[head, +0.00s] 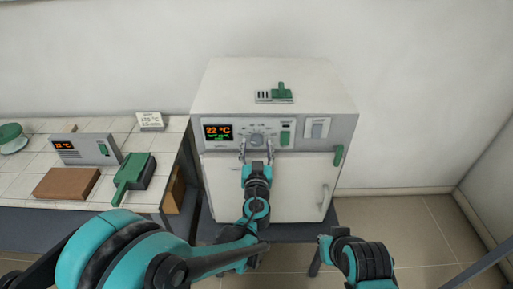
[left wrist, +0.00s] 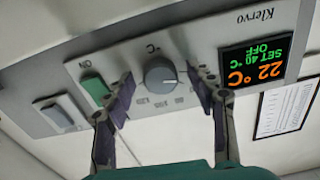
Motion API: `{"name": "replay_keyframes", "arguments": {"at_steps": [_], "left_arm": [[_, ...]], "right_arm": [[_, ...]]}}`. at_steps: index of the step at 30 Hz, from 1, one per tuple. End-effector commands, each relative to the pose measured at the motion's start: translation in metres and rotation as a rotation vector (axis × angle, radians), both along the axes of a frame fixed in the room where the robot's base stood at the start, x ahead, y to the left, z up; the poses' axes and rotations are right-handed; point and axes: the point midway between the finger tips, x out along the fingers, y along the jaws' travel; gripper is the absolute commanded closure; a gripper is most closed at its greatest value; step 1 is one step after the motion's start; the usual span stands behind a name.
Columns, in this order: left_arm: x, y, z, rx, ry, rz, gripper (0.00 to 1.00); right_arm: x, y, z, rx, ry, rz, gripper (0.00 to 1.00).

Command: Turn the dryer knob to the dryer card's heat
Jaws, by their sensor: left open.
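The dryer is a white cabinet (head: 290,185) with a grey control panel. Its round grey knob (head: 257,139) also shows in the left wrist view (left wrist: 160,76), with small marks around it. The display (head: 217,132) reads 22 °C; in the left wrist view (left wrist: 252,62) it appears upside down and reads 22 °C, SET 40 °C, OFF. My left gripper (head: 256,150) is open in front of the panel, its fingers spread to either side of the knob in the left wrist view (left wrist: 165,95). Contact is not clear. A small white card (head: 150,121) stands on the bench; its text is too small to read.
A green switch (head: 285,139) and a grey rocker (head: 317,128) sit right of the knob. The door has a handle (head: 325,198). The tiled bench at left holds a grey device (head: 86,150), a brown block (head: 67,184) and a green-handled item (head: 134,174). A printed sheet (left wrist: 288,103) shows beyond the panel.

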Motion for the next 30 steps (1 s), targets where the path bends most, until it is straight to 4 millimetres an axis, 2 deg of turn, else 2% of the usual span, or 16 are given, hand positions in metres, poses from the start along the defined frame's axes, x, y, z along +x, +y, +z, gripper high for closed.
{"name": "replay_keyframes", "arguments": {"at_steps": [2, 6, 8, 20, 30], "left_arm": [[-0.0002, 0.0000, 0.0001, 0.000, 0.000, 0.000, 0.44], [-0.0003, 0.0000, 0.0001, 0.000, 0.000, 0.000, 0.81], [-0.0003, 0.0000, 0.0000, 0.000, 0.000, 0.000, 0.94], [-0.0004, 0.0002, -0.0002, 0.049, 0.000, 0.000, 0.94], [-0.0004, 0.0013, -0.0004, 0.287, 0.000, 0.000, 0.94]], "right_arm": [[0.0000, 0.0000, 0.0001, 0.000, 0.000, 0.000, 1.00], [-0.0001, 0.0000, 0.0001, 0.000, 0.000, 0.000, 1.00], [-0.0001, 0.0000, 0.0001, 0.000, 0.000, 0.000, 1.00], [0.0000, 0.0000, -0.0010, 0.000, 0.000, 0.000, 1.00], [0.0000, 0.0000, -0.0048, 0.000, 0.000, 0.000, 1.00]]}}
